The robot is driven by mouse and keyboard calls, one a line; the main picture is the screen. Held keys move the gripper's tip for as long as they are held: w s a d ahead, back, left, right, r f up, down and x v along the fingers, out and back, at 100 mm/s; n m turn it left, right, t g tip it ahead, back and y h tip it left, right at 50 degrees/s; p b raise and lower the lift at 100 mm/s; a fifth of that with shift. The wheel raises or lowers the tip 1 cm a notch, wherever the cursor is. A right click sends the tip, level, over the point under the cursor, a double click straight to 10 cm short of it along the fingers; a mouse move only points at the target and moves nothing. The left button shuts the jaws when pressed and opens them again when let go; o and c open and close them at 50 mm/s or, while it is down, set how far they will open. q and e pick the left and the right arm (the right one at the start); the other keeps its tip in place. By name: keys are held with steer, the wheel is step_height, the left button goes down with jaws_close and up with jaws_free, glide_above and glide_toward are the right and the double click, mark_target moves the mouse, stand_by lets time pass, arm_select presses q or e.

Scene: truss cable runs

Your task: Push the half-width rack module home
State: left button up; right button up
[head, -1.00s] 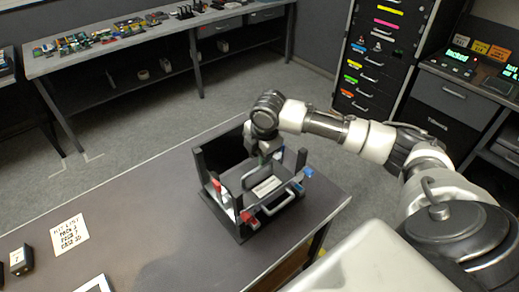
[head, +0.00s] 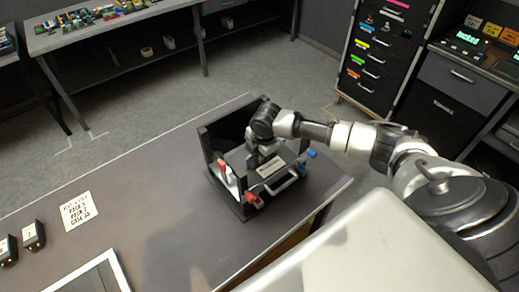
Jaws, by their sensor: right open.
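A small open-fronted black rack (head: 211,146) stands on the dark table. A dark module with a pale label (head: 271,167) and a grey front handle (head: 283,188) sits between its sides. Red levers (head: 222,166) show at the rack's left and front, and blue ones (head: 310,153) at its right. My right gripper (head: 265,158) reaches down into the rack from above, close over the module behind the label. Its fingers are small and partly hidden; it is open, and I cannot tell whether it touches the module. My left gripper is out of view.
A printed list card (head: 78,211), small black boxes (head: 33,236) and a pale-framed panel (head: 95,275) lie on the table's left. The table between them and the rack is clear. A drawer cabinet (head: 375,55) stands behind on the right.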

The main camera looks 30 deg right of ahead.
jaws_close()
jaws_free()
steer(key=r, duration=0.3)
steer(key=s+r+b, duration=0.1)
steer(key=r, duration=0.3)
steer(key=s+r, duration=0.1)
steer(key=r, duration=0.2)
steer(key=shift+r+b, duration=0.3)
steer(key=shift+b, duration=0.1)
